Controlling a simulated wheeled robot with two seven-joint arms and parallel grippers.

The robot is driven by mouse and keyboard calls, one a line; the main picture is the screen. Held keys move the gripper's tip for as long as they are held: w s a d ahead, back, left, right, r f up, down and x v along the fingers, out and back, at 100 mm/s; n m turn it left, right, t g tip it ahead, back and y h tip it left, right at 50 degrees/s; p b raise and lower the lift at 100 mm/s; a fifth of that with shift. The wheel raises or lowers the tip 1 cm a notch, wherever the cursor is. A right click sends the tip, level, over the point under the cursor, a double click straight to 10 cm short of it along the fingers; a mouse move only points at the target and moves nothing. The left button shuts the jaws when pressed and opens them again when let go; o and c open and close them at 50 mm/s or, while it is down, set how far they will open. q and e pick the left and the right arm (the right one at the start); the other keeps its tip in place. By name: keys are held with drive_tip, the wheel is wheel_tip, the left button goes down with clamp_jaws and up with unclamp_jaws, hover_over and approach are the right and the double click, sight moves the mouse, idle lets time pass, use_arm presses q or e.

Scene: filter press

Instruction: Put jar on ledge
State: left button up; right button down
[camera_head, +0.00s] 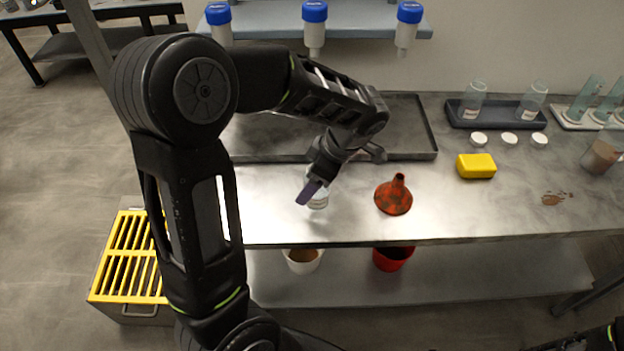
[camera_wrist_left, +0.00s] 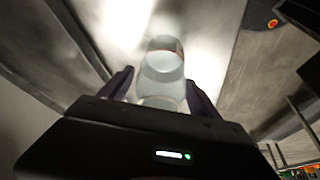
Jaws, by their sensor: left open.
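A small clear jar with a whitish label (camera_head: 319,201) stands on the metal bench near its front edge. My left gripper (camera_head: 314,189) is at the jar, and its purple finger partly hides it. In the left wrist view the jar (camera_wrist_left: 163,66) is between the two open fingers (camera_wrist_left: 160,92); I cannot tell whether either touches it. The ledge (camera_head: 265,22) is a grey-blue wall shelf above the back of the bench, with blue-capped vials (camera_head: 314,28) along it. My right gripper is not in view.
A dark tray (camera_head: 425,130) lies behind the jar. A red funnel (camera_head: 393,198) stands to its right, then a yellow sponge (camera_head: 476,166). A black rack (camera_head: 504,120) holds glass jars at the back right. Buckets (camera_head: 303,262) sit on the lower shelf.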

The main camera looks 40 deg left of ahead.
use_arm(q)
drive_tip(key=shift+r, duration=0.2)
drive_tip(key=shift+w+d+r, duration=0.1)
drive_tip(key=shift+r, duration=0.05)
drive_tip(key=p+v, duration=0.2)
drive_tip(key=v, duration=0.9)
drive_tip(key=shift+r, duration=0.25)
drive_tip(key=shift+d, duration=0.15)
